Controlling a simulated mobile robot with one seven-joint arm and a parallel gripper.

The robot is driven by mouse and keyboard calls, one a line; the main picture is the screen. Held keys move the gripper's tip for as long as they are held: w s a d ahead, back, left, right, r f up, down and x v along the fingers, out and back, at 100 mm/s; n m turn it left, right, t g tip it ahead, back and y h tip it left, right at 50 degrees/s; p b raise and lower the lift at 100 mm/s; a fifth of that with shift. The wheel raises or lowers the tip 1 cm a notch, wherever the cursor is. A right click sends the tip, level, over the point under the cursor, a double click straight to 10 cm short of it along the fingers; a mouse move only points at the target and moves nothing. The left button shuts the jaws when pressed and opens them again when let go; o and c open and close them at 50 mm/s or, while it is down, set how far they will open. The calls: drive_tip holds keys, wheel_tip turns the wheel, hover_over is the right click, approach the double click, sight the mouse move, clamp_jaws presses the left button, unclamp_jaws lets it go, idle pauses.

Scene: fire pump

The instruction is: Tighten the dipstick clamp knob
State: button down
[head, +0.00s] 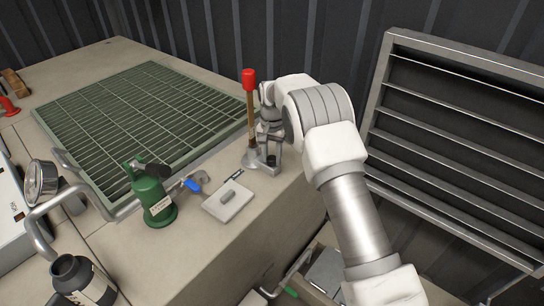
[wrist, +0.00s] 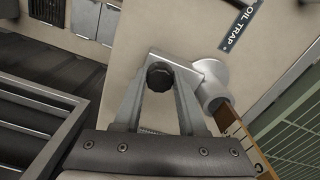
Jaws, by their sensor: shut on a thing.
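The dark round clamp knob (wrist: 159,76) sits on a grey clamp bracket (wrist: 206,68) in the wrist view. My gripper (wrist: 159,88) is shut on the knob, one finger on each side of it. In the head view my gripper (head: 269,150) points down beside the dipstick tube (head: 252,159); the knob cannot be made out clearly there. The dipstick (head: 251,112) stands upright in the tube, brown with a red top (head: 249,79). Its brown shaft (wrist: 238,132) also shows at the right of the wrist view.
A green grating (head: 150,115) covers the bench top to the left. A green bottle-like fitting (head: 152,196), a blue-handled valve (head: 192,184) and a grey plate with a handle (head: 228,203) stand in front. A louvred panel (head: 455,150) is at right. An OIL TRAP label (wrist: 240,24) is near the tube.

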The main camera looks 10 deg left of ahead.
sight(272, 158)
idle(0.3)
drive_tip(key=shift+c, duration=2.3)
unclamp_jaws()
wheel_tip(272, 158, up, 18)
drive_tip(key=p, duration=0.1)
drive_tip(key=shift+f+p, duration=0.25)
drive_tip(key=shift+p, duration=0.05)
drive_tip(key=shift+r, duration=0.1)
